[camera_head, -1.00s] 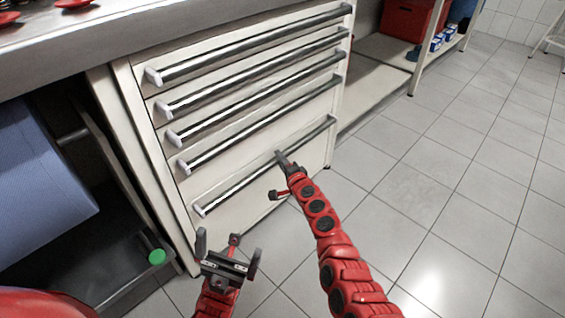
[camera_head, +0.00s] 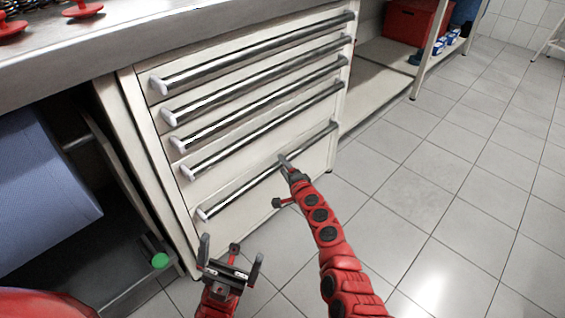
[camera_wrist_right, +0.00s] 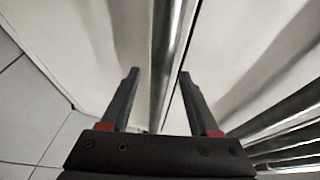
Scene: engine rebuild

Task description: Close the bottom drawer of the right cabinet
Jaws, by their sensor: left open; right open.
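The right cabinet (camera_head: 150,135) is cream with a stack of drawers, each with a long metal bar handle. The bottom drawer (camera_head: 290,172) is the lowest front; its bar handle (camera_head: 268,172) also shows in the right wrist view (camera_wrist_right: 163,50). The drawer front looks about flush with those above, but I cannot tell whether a small gap remains. My right gripper (camera_head: 279,180) is open at this handle. In the wrist view its two fingers (camera_wrist_right: 158,73) point at the drawer front, one on each side of the bar; contact is unclear. My left gripper (camera_head: 231,262) is open and empty, below and left of the handle.
A worktop (camera_head: 140,50) runs above the cabinet. A blue roll (camera_head: 40,190) and a shelf with a green-capped item (camera_head: 160,260) are at the left. A red box (camera_head: 412,22) stands on a low shelf at the back. The tiled floor (camera_head: 440,200) at right is clear.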

